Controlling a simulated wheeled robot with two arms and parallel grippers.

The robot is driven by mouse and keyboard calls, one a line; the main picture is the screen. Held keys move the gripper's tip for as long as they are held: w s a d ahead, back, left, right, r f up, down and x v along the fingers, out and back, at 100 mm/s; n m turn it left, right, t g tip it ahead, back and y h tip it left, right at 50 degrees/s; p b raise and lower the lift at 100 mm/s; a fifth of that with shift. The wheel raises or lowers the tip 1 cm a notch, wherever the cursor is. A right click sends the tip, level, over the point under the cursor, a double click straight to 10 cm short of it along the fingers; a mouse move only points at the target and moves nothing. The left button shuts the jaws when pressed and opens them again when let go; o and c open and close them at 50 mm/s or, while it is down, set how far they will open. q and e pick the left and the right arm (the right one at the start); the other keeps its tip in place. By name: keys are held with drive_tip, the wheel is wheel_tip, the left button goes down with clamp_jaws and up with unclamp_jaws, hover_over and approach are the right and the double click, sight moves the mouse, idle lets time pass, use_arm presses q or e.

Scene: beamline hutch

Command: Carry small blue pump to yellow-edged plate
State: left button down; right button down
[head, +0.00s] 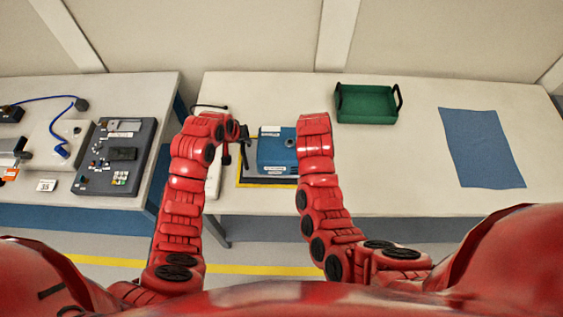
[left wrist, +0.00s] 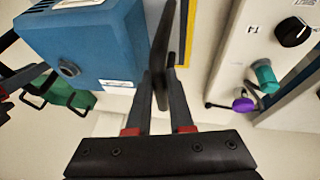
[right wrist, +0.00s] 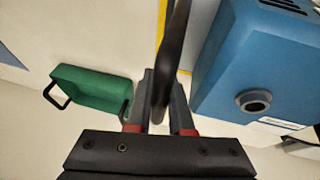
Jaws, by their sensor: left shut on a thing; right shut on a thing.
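The small blue pump (head: 275,153) is a boxy blue unit over the yellow-edged plate (head: 265,183) in the head view. I cannot tell whether it touches the plate. My left gripper (head: 243,140) is shut on a black handle (left wrist: 163,40) at the pump's left side. My right gripper (right wrist: 160,95) is shut on the other black handle (right wrist: 173,40); my right arm hides this grip in the head view. The pump body also shows in the left wrist view (left wrist: 85,45) and the right wrist view (right wrist: 260,60).
A white box with teal and purple knobs (left wrist: 255,50) stands close to the plate's left. A green tray (head: 365,104) stands behind and right. A blue mat (head: 482,148) lies farther right. A grey instrument (head: 115,157) is on the left table, across a gap.

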use_arm(q)
drive_tip(key=shift+f, duration=0.45)
use_arm(e)
drive_tip(key=shift+f, duration=0.45)
use_arm(q)
drive_tip(key=c, duration=0.8)
unclamp_jaws()
drive_tip(key=shift+s, duration=0.1)
use_arm(e)
drive_tip(key=c, duration=0.8)
unclamp_jaws()
drive_tip(key=shift+s+r, duration=0.1)
use_arm(q)
drive_tip(key=shift+r, duration=0.15)
use_arm(e)
drive_tip(key=shift+r, duration=0.1)
use_arm(q)
drive_tip(key=v, duration=1.2)
use_arm(e)
drive_tip(key=v, duration=1.1)
drive_tip(key=shift+s+r, duration=0.25)
drive_tip(key=shift+r, duration=0.05)
use_arm(q)
drive_tip(key=shift+f, duration=0.2)
use_arm(e)
drive_tip(key=shift+w, duration=0.1)
